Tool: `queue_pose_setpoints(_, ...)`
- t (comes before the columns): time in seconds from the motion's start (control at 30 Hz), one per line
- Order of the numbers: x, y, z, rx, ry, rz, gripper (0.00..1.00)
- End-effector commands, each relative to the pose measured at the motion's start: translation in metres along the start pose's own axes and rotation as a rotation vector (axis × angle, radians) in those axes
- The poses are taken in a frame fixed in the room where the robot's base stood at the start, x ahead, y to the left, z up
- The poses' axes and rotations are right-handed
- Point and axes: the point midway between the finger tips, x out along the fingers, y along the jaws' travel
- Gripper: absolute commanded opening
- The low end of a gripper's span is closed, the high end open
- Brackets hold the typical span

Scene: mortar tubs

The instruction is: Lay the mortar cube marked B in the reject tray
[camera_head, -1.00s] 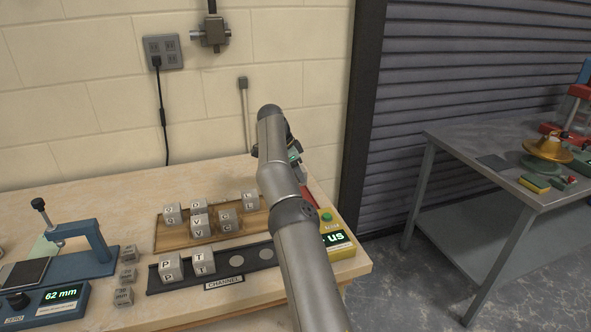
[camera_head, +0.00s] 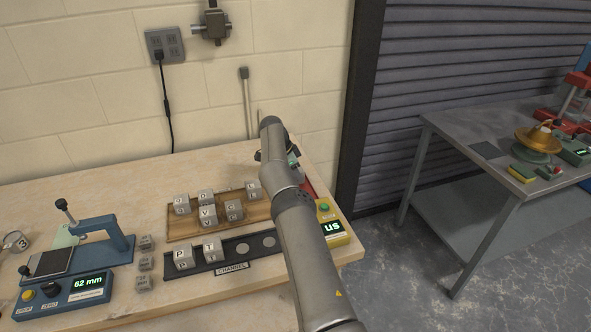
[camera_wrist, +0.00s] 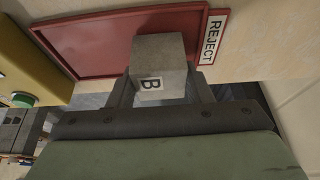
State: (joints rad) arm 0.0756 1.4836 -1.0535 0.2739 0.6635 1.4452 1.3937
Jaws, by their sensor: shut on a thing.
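The mortar cube B (camera_wrist: 160,62) is a grey block with a white label marked B, seen in the wrist view. My gripper (camera_wrist: 160,88) is shut on it, with a finger on each side. The red reject tray (camera_wrist: 95,45), with a white REJECT label (camera_wrist: 212,37), lies just beyond the cube in the wrist view. The cube overlaps the tray's rim in the picture; I cannot tell whether it touches the tray.
A yellow device (camera_head: 333,228) stands beside the tray. Several lettered cubes sit on a wooden board (camera_head: 180,229), and cubes P and T on the black CHANNEL strip (camera_head: 205,267). A blue gauge (camera_head: 75,285) stands at left. A grey table (camera_head: 470,150) is at right.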

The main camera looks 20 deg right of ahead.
Motion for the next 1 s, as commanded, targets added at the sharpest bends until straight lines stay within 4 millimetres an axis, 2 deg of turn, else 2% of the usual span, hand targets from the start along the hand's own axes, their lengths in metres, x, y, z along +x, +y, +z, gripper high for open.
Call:
queue_pose_setpoints(0.37, 0.005, -0.001, 0.002, 0.001, 0.001, -0.003, 0.15)
queue_pose_setpoints(0.4, 0.005, 0.000, 0.002, 0.001, 0.000, -0.003, 0.48)
queue_pose_setpoints(0.47, 0.005, 0.000, 0.002, 0.001, 0.000, -0.003, 0.65)
queue_pose_setpoints(0.5, 0.005, 0.000, 0.002, 0.001, 0.000, -0.003, 0.67)
queue_pose_setpoints(0.77, 0.004, 0.000, 0.001, 0.001, 0.001, -0.003, 0.67)
queue_pose_setpoints(0.87, -0.002, -0.001, 0.000, 0.001, 0.000, -0.004, 0.67)
queue_pose_setpoints(1.0, -0.025, -0.001, 0.001, 0.001, -0.001, -0.007, 0.67)
